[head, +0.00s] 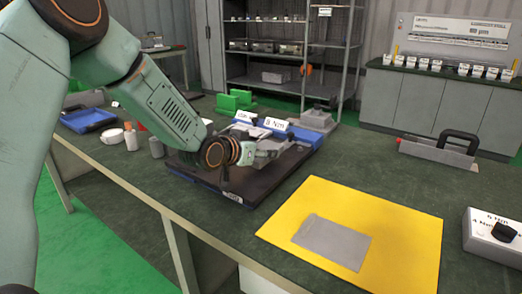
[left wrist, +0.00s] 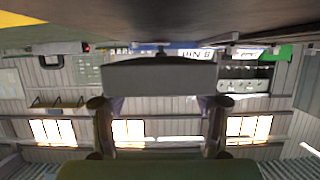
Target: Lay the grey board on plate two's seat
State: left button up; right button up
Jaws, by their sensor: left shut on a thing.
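My left gripper (head: 262,150) is low over a dark flat plate (head: 250,190) on the bench. In the left wrist view its two fingers are shut on a grey flat-faced piece (left wrist: 160,75), seen nearly edge-on. I cannot tell whether this piece is the grey board. A thin grey rectangular board (head: 333,241) lies flat on a yellow mat (head: 405,225) at the front right, away from the gripper. I cannot tell which place is plate two's seat. The arm hides part of the dark plate. My right gripper is not in view.
Behind the dark plate stand a blue part (head: 310,136) and a white sign (head: 275,125) reading 8 Nm. A blue tray (head: 88,120) and small cylinders are at left. A grey box with a black handle (head: 440,148) and a dial box (head: 495,235) are at right.

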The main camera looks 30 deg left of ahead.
pick_arm(q)
jog(key=shift+s+a+f, duration=0.15)
jog(key=shift+f, duration=0.4)
jog(key=o, duration=1.2)
jog(key=shift+f, duration=0.15)
jog(key=shift+o, duration=0.2)
jog(key=shift+s, duration=0.1)
